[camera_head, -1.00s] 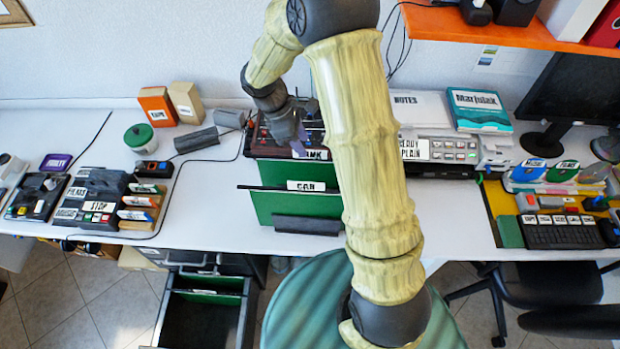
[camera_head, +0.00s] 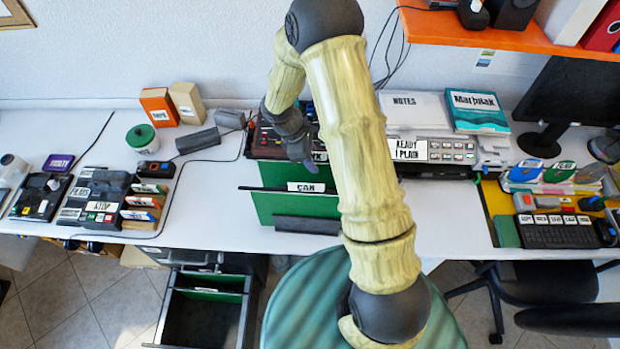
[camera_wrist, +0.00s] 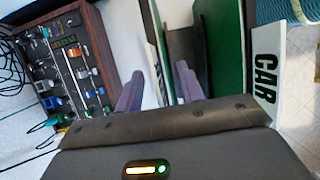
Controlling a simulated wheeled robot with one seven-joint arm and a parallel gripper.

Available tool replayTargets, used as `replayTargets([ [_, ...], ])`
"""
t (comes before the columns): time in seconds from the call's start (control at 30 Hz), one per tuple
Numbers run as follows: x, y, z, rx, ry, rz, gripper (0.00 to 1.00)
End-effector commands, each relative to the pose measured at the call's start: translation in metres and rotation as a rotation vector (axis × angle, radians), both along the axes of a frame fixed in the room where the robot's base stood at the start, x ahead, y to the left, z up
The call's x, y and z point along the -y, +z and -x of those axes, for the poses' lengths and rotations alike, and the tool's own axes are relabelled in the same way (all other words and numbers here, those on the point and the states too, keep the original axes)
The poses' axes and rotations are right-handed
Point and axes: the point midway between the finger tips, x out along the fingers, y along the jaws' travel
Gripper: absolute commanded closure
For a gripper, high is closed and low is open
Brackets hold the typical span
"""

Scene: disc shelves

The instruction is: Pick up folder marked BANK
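The folder marked BANK is mostly hidden behind my gripper in the head view; only the end of its white label (camera_head: 319,157) shows. In the wrist view a white label (camera_wrist: 153,42), seen nearly edge-on, stands between my two purple fingers; its word is not readable, but it fits that folder. My gripper (camera_wrist: 160,88) is open, with its fingers on either side of that label. Whether they touch it I cannot tell. My gripper also shows in the head view (camera_head: 303,155). A green folder marked CAR (camera_head: 306,187) stands in front, its label large at right in the wrist view (camera_wrist: 267,80).
A dark grey holder (camera_head: 307,225) stands at the front of the green folders. A brown-sided control panel (camera_wrist: 65,65) is close on the left in the wrist view. A drawer (camera_head: 203,315) hangs open below the desk.

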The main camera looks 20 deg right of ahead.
Motion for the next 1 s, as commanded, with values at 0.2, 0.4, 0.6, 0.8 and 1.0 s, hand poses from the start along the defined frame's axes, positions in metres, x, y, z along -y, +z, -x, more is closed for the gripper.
replayTargets([
  [0.2, 0.0012, -0.0032, 0.0003, 0.001, 0.0, -0.001, 0.62],
  [0.4, 0.0011, -0.0031, 0.0004, 0.001, 0.0, 0.0, 0.62],
  [0.6, 0.001, -0.0029, 0.0004, 0.001, 0.001, 0.0, 0.7],
  [0.8, 0.001, -0.0029, 0.0004, 0.001, 0.001, 0.0, 1.0],
  [1.0, 0.001, -0.0027, 0.0002, 0.001, 0.001, 0.0, 1.0],
])
